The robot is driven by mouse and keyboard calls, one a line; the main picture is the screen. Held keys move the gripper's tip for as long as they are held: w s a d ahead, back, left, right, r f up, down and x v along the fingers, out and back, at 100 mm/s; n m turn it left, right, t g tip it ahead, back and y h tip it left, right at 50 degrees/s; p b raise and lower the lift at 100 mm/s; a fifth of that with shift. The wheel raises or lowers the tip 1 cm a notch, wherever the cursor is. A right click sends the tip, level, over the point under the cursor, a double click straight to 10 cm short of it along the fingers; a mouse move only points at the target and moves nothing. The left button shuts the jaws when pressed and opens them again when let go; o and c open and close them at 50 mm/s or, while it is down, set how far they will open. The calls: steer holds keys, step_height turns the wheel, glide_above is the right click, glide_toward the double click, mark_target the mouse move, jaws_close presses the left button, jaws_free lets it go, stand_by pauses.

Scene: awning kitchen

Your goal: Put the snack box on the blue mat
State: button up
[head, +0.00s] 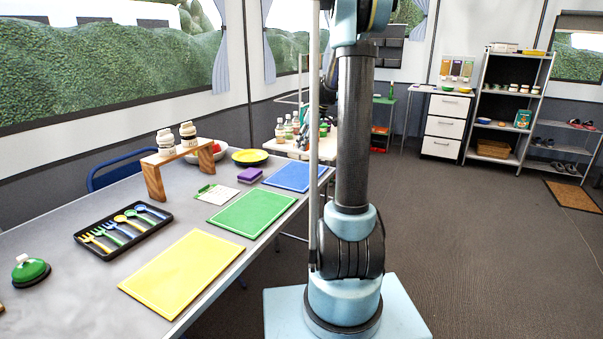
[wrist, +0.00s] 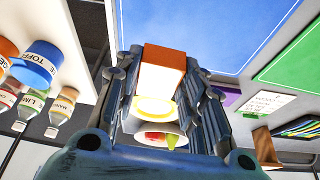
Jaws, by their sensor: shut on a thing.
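The snack box (wrist: 165,58), with an orange face and a pale white face, is between the fingers of my gripper (wrist: 163,68) in the wrist view. My gripper is shut on it. My arm hides the box and most of my gripper in that view.
A green mat (head: 252,213) and a yellow mat (head: 185,272) lie nearer along the table. A purple sponge-like block (head: 250,175), a yellow plate (head: 250,156) and a small wooden stand (head: 154,181) are beside them. Several bottles (wrist: 37,62) stand on a neighbouring surface.

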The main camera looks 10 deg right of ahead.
steer(key=shift+r+n, duration=0.3)
steer(key=shift+f, duration=4.95)
steer(key=o, duration=1)
steer(key=shift+f, duration=0.1)
steer(key=shift+o, duration=0.2)
